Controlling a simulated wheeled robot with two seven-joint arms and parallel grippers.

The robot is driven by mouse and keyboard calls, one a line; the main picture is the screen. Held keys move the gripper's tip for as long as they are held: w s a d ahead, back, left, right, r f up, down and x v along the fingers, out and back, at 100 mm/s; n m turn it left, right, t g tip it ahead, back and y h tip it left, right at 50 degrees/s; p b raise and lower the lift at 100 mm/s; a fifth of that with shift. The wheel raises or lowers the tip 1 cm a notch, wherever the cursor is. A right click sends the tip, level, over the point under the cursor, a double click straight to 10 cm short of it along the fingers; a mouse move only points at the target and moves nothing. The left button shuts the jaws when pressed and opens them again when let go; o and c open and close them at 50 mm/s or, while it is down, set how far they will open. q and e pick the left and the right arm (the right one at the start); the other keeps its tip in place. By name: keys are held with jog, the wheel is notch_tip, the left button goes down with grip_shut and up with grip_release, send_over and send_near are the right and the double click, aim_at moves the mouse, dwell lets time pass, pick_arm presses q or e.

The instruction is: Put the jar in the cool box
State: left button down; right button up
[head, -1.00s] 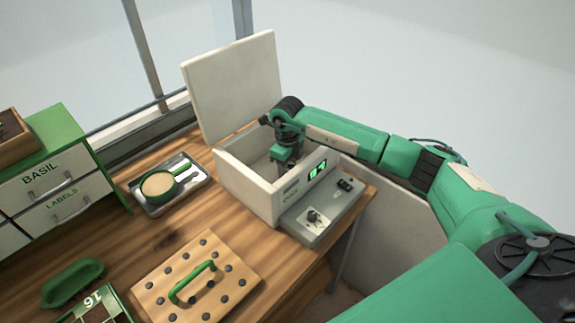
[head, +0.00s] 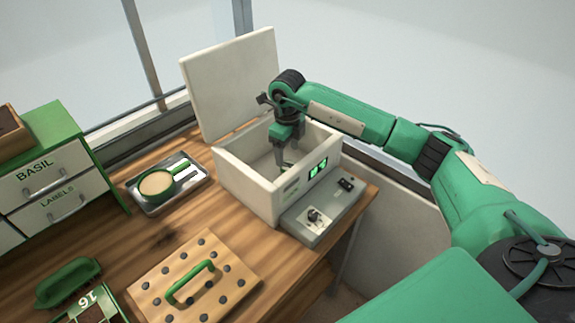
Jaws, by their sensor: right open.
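The cool box (head: 248,184) is a white box on the wooden bench, with its lid (head: 230,85) standing open at the back. A green display shows on its front. My right gripper (head: 283,164) points down into the box opening, with its fingertips inside or just at the rim. It is open. No jar can be made out; the box floor is largely hidden by the front wall and the gripper. My left gripper is not in view.
A grey control unit (head: 325,222) sits against the box front.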

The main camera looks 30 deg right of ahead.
aim_at(287, 165)
notch_tip(287, 165, up, 6)
jog(key=shift+f+b, duration=0.1)
jog(key=shift+b, duration=0.45)
